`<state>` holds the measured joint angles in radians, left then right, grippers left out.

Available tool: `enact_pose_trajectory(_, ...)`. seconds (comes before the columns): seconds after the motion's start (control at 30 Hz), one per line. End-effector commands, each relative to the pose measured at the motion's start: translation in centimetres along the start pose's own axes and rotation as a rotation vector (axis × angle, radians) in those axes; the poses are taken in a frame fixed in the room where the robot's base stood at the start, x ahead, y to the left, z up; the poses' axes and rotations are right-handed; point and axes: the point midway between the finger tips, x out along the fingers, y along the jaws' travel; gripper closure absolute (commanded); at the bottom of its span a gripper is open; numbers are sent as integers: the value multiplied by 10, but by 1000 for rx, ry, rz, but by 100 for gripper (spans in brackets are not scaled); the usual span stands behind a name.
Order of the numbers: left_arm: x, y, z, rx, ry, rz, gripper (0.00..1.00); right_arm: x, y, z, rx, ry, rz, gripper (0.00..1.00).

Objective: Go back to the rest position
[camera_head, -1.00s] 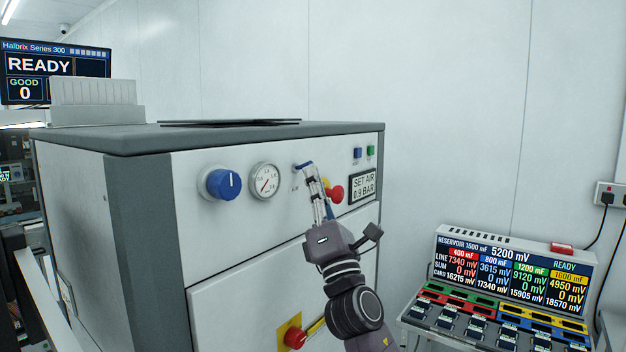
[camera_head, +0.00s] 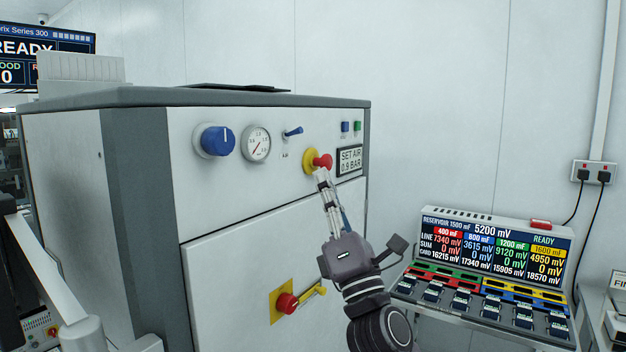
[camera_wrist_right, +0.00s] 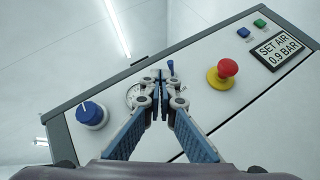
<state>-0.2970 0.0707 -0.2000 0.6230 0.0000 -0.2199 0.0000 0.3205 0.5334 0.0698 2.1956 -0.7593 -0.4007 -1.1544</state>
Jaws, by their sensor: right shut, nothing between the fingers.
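My right gripper (camera_head: 322,180) is shut and empty. In the head view it is in front of the test handler's panel (camera_head: 225,185), with its tips just below the red mushroom button; I cannot tell whether they touch anything. In the right wrist view the shut fingers (camera_wrist_right: 161,78) partly cover the gauge. The panel carries a blue knob (camera_head: 217,140), a pressure gauge (camera_head: 257,144), a small blue lever (camera_head: 292,132) and a red button on a yellow base (camera_head: 322,161). A sign (camera_head: 349,160) reads SET AIR 0.9 BAR. My left gripper is not in view.
A capacitor console (camera_head: 495,250) with a display and coloured slots stands at the right. The wall has a power outlet (camera_head: 594,173) with cables.

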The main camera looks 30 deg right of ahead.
Motion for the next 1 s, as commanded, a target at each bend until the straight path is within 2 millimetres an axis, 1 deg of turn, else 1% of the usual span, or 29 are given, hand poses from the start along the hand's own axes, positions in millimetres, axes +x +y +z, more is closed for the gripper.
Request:
enact_pose_trajectory(0.03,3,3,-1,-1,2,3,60,-5,0,1,-1,1,0,100)
enact_pose_trajectory(0.17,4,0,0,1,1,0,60,-10,2,4,0,0,-1,100)
enact_pose_trajectory(0.33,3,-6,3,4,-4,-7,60,-10,3,5,0,-1,-1,100)
enact_pose_trajectory(0.77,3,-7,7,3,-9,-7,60,-11,1,3,9,2,-7,100)
enact_pose_trajectory(0.87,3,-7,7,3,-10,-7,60,-22,-16,-9,80,20,-66,100)
enact_pose_trajectory(0.97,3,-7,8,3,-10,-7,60,-48,-50,-35,240,48,-203,100)
enact_pose_trajectory(1.0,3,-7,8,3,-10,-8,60,-64,-68,-49,322,58,-280,100)
